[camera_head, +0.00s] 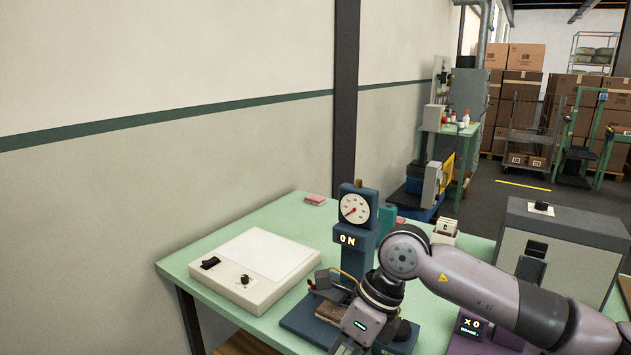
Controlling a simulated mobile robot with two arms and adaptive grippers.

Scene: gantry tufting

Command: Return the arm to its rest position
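My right arm comes in from the right edge, bends at a joint above the green table (215,255) and points down. Its gripper (346,347) is at the bottom edge of the view, in front of a dark blue press-like device with a dial (355,210) and an "ON" label. The fingertips are small and cut off by the frame edge, so I cannot tell if they are open or shut, or hold anything. The arm hides part of the device's base. My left arm and gripper are not in view.
A white panel box with knobs (258,262) lies on the table to the left. A grey box-shaped machine (565,240) stands right, behind my forearm. A small purple "X0" unit (470,332) sits below the forearm. A red packet (315,199) lies near the wall.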

